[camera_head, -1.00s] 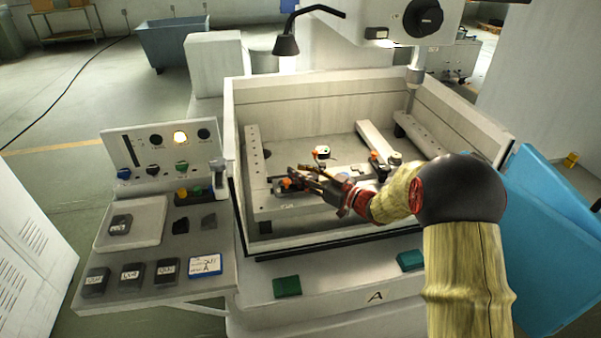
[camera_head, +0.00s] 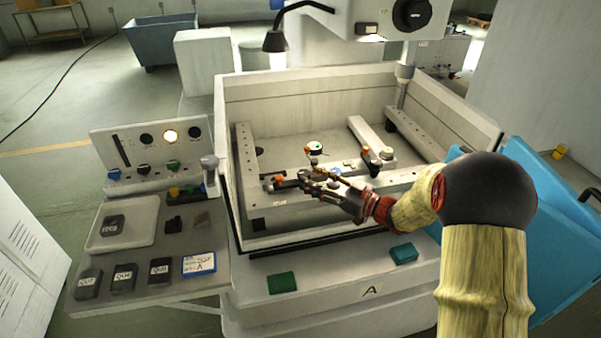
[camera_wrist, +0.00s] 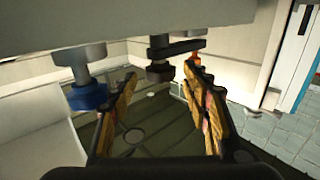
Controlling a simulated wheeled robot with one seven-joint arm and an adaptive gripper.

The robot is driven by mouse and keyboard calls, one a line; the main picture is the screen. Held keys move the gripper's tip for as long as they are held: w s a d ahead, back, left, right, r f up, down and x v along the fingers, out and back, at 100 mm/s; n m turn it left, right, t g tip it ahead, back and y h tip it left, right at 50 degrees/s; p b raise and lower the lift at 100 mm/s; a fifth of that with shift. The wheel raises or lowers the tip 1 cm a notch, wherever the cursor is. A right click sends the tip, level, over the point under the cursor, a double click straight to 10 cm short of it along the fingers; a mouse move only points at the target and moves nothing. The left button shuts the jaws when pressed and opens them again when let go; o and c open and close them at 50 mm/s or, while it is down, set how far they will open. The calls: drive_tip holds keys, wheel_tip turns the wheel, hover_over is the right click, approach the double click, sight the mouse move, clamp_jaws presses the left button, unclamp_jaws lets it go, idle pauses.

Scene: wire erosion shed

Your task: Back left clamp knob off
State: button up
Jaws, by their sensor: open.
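In the head view my gripper (camera_head: 312,178) is over the fixture in the machine tank, its jaws apart and empty. An orange-tipped knob (camera_head: 308,150) stands behind it, beside a round green-and-white piece (camera_head: 316,146). Another orange-tipped clamp (camera_head: 279,179) is just left of the fingers, at the front left. Two more clamp knobs (camera_head: 387,153) stand to the right. In the wrist view the two fingers (camera_wrist: 160,105) spread below a dark clamp part (camera_wrist: 160,68). An orange piece (camera_wrist: 196,58) is by the right finger and a blue knob (camera_wrist: 88,95) by the left. Contact cannot be told.
The tank wall (camera_head: 235,190) surrounds the fixture. A lamp (camera_head: 275,40) and the machine head (camera_head: 390,15) hang above and behind. A side shelf at left holds a tray (camera_head: 125,240), dark labelled blocks (camera_head: 160,272) and a control panel (camera_head: 150,155).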

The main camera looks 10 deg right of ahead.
sight(310, 177)
drive_tip(key=shift+v, duration=1.9)
